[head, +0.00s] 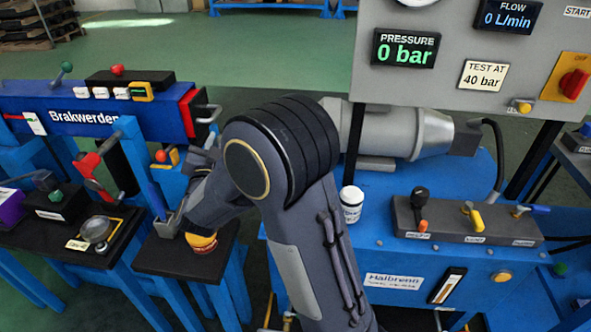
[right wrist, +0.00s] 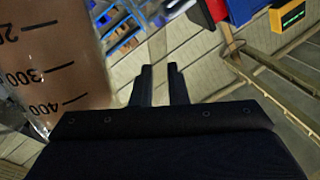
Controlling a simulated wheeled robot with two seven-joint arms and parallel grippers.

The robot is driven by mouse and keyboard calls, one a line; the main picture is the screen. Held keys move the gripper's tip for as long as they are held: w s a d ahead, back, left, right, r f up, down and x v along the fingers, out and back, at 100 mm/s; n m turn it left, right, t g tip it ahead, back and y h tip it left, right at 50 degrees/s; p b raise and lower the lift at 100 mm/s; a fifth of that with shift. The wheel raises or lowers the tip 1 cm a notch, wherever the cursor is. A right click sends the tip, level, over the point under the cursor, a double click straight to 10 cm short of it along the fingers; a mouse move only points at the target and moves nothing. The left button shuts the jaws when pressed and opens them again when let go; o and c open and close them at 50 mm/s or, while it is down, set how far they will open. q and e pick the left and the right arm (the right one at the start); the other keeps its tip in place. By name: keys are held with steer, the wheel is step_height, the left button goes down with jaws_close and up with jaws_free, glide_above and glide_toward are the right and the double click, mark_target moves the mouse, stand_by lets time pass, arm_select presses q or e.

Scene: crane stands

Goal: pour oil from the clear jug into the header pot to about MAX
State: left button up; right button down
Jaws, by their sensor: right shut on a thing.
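The clear jug (right wrist: 50,60) fills the left of the right wrist view, close to my gripper. It has black graduation marks, with 300 and 400 readable upside down, and brownish liquid behind them. My right gripper (right wrist: 161,85) has its fingers close together on a pale narrow strip, which looks like the jug's handle. In the head view my right gripper (head: 176,222) is at the left stands, largely behind my own arm, and I cannot make out the jug there. I cannot identify the header pot for sure; a small white pot (head: 351,206) stands on the blue bench. My left gripper is not in view.
A round yellow and red thing (head: 201,243) sits just below my right gripper on a dark stand top (head: 180,262). A clear round dish (head: 97,230) is on the stand to the left. A lever block (head: 465,220) lies right of the white pot. A grey panel (head: 460,45) rises behind.

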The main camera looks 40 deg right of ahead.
steer(key=shift+s+d+r+m, duration=0.25)
steer(key=shift+s+r+m, duration=0.15)
steer(key=shift+r, duration=0.1)
steer(key=shift+s+d+r+m, duration=0.3)
steer(key=shift+r+m, duration=0.1)
steer(key=shift+r, duration=0.3)
steer(key=shift+s+d+r+m+h+b, duration=0.2)
steer(key=shift+s+r+m+b, duration=0.05)
steer(key=shift+r+m, duration=0.35)
steer(key=shift+s+d+r+m+h+b, duration=0.2)
steer(key=shift+s+r+m, duration=0.1)
steer(key=shift+r+m, duration=0.3)
steer(key=shift+s+d+r+m+h+b, duration=0.25)
steer(key=shift+r+m, duration=0.2)
steer(key=shift+m, duration=0.25)
steer(key=shift+s+d+r+m+g+h+b, duration=0.15)
steer(key=shift+s+d+r+m+b, duration=0.15)
steer(key=shift+r+m, duration=0.3)
steer(key=shift+s+d+r+m+g+h+b, duration=0.15)
steer(key=shift+s+d+r+m, duration=0.2)
steer(key=shift+m, duration=0.3)
steer(key=shift+s+d+r+m+h+b, duration=0.15)
steer(key=shift+s+r+m, duration=0.3)
steer(key=shift+m, duration=0.2)
stand_by(3.0)
